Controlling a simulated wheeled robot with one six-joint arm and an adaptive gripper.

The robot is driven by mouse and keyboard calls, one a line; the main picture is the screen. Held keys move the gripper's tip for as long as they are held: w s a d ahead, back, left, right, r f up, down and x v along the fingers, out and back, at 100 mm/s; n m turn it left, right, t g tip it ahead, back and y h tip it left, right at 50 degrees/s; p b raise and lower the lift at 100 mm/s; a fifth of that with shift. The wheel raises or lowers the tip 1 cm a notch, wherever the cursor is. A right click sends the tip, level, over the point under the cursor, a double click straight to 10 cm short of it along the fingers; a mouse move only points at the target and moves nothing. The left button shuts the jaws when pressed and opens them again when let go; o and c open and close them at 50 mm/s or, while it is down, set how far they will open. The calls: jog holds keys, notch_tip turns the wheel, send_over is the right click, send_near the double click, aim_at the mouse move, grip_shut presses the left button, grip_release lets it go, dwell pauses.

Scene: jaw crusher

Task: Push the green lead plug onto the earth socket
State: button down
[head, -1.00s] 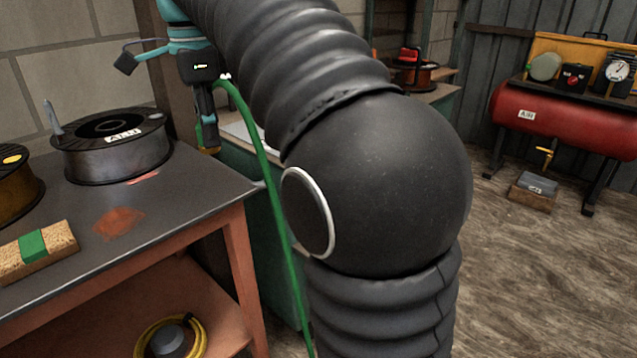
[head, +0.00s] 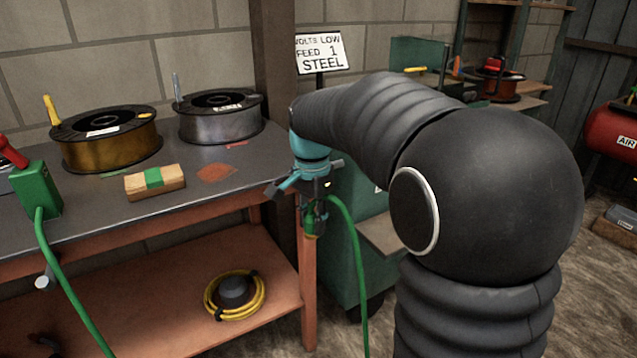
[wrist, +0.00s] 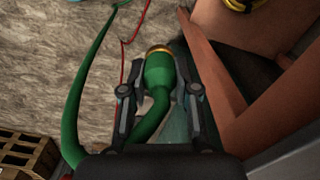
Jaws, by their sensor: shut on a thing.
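My gripper (head: 312,203) hangs low in front of the green cabinet (head: 352,258), beside the right end of the workbench. Its two fingers (wrist: 158,92) are shut on the green lead plug (wrist: 160,72), one on each side. The plug has a brass-coloured ring at its far end, and that end touches nothing I can make out. In the head view the plug (head: 314,222) is small and partly hidden by the gripper. Its green cable (head: 355,250) arcs out to the right and drops to the floor. I cannot make out the earth socket in either view.
The workbench (head: 245,178) holds two wire spools, a wooden block (head: 155,182) and a green clamp-like item (head: 38,190) with its own cable. A coiled yellow cable (head: 235,295) lies on the lower shelf. A sign (head: 320,53) stands behind my arm.

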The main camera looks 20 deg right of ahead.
notch_tip(320, 180, down, 32)
jog(key=d+n, duration=0.1)
jog(key=n, duration=1)
jog(key=shift+w+d, duration=0.3)
jog(key=shift+w, duration=0.1)
